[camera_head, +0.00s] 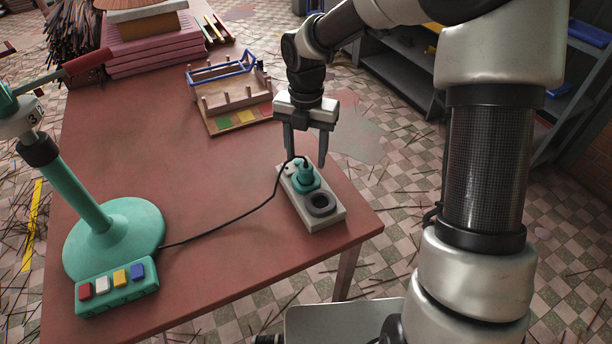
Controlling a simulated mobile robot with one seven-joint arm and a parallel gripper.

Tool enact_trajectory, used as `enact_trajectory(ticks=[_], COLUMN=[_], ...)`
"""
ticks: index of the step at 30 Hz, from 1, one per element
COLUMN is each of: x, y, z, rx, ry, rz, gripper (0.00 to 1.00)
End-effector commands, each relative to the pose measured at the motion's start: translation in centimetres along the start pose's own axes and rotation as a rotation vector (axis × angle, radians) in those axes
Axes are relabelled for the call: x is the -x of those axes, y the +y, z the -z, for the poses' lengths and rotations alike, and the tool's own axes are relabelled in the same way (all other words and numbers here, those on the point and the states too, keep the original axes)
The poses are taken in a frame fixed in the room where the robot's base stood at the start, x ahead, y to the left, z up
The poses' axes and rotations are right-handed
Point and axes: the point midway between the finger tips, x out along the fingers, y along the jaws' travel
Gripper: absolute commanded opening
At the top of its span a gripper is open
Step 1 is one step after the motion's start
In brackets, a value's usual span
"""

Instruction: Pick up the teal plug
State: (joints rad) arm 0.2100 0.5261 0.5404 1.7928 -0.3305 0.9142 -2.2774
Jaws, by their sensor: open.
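The teal plug (305,177) sits on a pale grey socket block (328,218) near the right edge of the red table. A black cable (245,213) runs from the plug to the teal stand on the left. My gripper (306,160) is open and points down over the plug, with one finger to its left and one to its right. The fingers look apart from the plug, though their exact depth is hard to tell. A dark round ring (320,204) on the block lies just in front of the plug.
A teal stand (115,240) with a button box (117,287) stands at the table's left. Pink stacks (150,45) are at the back. The red table's (190,165) middle is mostly clear.

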Motion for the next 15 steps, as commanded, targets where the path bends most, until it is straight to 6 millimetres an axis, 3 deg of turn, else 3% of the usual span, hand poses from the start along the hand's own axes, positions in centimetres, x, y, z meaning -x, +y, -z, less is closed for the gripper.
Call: enact_trajectory(ticks=[8,15], x=[-1.7,-5.3], y=[0.0,0.1], z=[-0.1,-0.2], rx=[0.001,0.0], ry=[0.0,0.002], rz=[0.001,0.002], gripper=[0.5,0.5])
